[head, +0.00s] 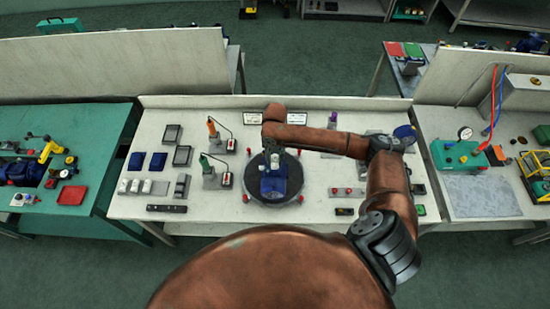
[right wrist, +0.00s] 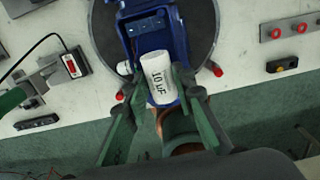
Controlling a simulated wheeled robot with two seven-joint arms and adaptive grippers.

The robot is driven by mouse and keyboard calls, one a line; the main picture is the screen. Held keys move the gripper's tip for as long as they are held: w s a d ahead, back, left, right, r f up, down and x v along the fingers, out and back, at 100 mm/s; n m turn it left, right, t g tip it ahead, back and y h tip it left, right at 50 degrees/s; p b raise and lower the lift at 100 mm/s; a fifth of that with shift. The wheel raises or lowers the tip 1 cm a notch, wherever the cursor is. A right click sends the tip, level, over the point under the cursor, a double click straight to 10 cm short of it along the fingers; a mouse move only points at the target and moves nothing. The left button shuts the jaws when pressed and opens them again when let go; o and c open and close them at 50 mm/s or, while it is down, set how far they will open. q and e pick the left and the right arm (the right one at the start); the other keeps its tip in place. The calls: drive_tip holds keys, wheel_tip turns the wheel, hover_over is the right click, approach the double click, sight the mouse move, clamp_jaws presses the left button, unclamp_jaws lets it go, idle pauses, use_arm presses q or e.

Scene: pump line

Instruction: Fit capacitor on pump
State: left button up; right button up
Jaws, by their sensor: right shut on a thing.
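The white capacitor (right wrist: 160,82), marked 10 uF, is between the green fingers of my right gripper (right wrist: 162,98), which is shut on it. In the right wrist view it overlaps the blue pump (right wrist: 148,42); whether it touches the pump I cannot tell. In the head view the pump (head: 274,186) sits on a round dark turntable (head: 256,195) in the middle of the bench. My right gripper (head: 272,148) is above the pump's far end there, with the white capacitor (head: 275,160) beneath it. My left gripper is not in view.
Several white cylinders (head: 135,186) stand at the left of the bench (head: 225,217), near dark trays (head: 182,155). Two corded tools in stands (head: 208,170) are left of the turntable. Red-knobbed parts (head: 346,192) lie to its right. Red knobs (right wrist: 217,70) ring the turntable.

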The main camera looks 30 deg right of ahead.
wheel_tip(320, 180, down, 4)
drive_tip(key=b, duration=0.3)
drive_tip(key=shift+r, duration=0.2)
drive_tip(key=shift+f, duration=0.6)
drive_tip(key=shift+r+p, duration=0.1)
drive_tip(key=shift+p, duration=0.65)
idle(0.4)
drive_tip(key=shift+f, duration=0.35)
idle(0.6)
drive_tip(key=o, duration=1.1)
drive_tip(key=shift+w, duration=0.1)
drive_tip(key=shift+d, duration=0.1)
